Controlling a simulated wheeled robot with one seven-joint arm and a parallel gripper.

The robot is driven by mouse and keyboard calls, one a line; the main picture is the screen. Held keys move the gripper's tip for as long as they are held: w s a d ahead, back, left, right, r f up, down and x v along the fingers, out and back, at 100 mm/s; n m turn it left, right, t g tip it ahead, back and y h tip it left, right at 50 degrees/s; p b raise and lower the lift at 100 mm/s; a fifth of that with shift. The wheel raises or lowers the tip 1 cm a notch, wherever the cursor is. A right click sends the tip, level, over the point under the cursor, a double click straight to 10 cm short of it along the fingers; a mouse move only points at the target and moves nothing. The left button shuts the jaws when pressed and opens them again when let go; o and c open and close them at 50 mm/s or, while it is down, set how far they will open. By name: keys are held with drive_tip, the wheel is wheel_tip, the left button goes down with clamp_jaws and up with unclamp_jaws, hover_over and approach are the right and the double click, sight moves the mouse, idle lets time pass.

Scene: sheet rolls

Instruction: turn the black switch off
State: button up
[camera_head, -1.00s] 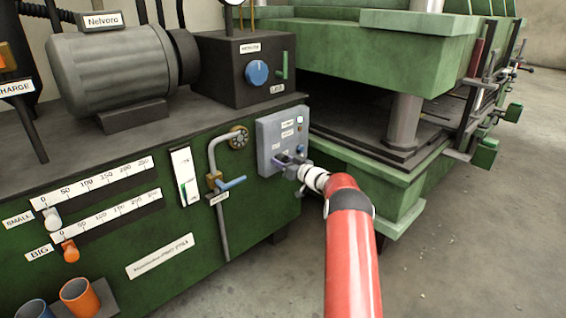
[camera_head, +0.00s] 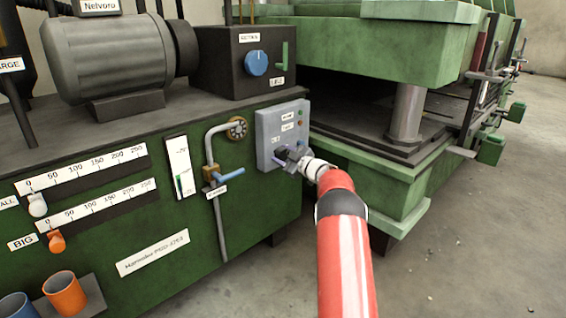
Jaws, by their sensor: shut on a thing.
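The grey control box (camera_head: 267,131) is fixed to the green machine's front, near its right corner. The black switch (camera_head: 281,152) is on the lower part of the box, small and mostly hidden by my gripper. My gripper (camera_head: 286,154) reaches the box from the lower right and is shut on the black switch. Its fingers look tilted against the panel. Small lamps (camera_head: 300,113) on the upper right of the box look dim. The switch's exact position is hard to read behind the fingers.
A blue-handled valve (camera_head: 229,175) on a grey pipe is just left of the box. A blue knob (camera_head: 256,63) and a green lever sit on the dark box above. The green press (camera_head: 380,190) stands close on the right. Open floor lies at the lower right.

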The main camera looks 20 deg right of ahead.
drive_tip(key=n+b, duration=0.2)
drive_tip(key=n, duration=0.1)
drive_tip(key=n+b, duration=0.1)
drive_tip(key=shift+f+n, duration=0.25)
drive_tip(key=shift+n, duration=0.05)
drive_tip(key=shift+r+n+b, duration=0.1)
drive_tip(key=shift+n+b, duration=1.55)
drive_tip(key=shift+n, duration=0.65)
drive_tip(key=o, duration=1)
drive_tip(key=shift+r, duration=0.1)
drive_tip(key=v, duration=0.8)
drive_tip(key=shift+w, duration=0.1)
